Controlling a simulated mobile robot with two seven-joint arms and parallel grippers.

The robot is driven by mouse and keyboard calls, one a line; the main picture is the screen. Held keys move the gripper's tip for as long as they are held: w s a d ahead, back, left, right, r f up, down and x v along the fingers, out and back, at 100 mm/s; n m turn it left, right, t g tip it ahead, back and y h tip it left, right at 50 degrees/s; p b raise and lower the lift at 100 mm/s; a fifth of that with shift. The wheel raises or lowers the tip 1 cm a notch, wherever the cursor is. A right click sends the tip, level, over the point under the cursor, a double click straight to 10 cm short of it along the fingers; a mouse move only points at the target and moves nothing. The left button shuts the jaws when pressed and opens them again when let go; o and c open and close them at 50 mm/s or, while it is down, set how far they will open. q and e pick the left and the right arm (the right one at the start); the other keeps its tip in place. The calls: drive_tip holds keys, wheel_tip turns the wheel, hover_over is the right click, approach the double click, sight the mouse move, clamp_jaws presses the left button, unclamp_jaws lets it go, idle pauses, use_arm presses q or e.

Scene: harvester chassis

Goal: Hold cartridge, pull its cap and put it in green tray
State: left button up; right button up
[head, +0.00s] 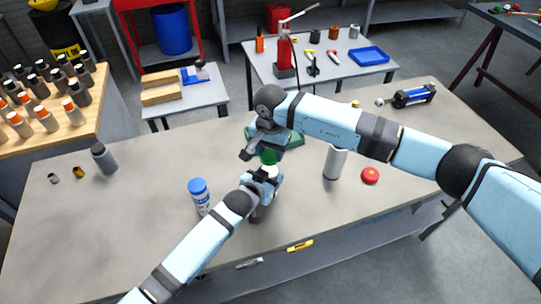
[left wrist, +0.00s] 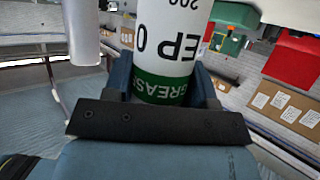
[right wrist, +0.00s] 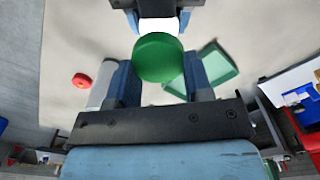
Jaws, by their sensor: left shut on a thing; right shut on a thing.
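The cartridge is white with a green band and black lettering. In the left wrist view the cartridge (left wrist: 165,40) stands between the fingers of my left gripper (left wrist: 165,85), which is shut on it. In the head view my left gripper (head: 262,180) holds it above the table, below my right gripper (head: 264,145). The green cap (right wrist: 158,57) sits between the fingers of my right gripper (right wrist: 158,80), which is shut on it. The cap is at the cartridge's end; I cannot tell whether they touch. The green tray (right wrist: 213,68) lies on the table, partly hidden by my right gripper.
On the table stand a blue-capped white bottle (head: 200,196), a grey bottle (head: 104,159) and a white cylinder (head: 335,162). A red round lid (head: 370,176) lies to the right. A blue cylinder part (head: 413,96) lies at the far right. The table's left front is clear.

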use_arm(q)
drive_tip(key=o, duration=1.4)
drive_tip(key=shift+c, duration=0.2)
drive_tip(key=shift+s+a, duration=0.1)
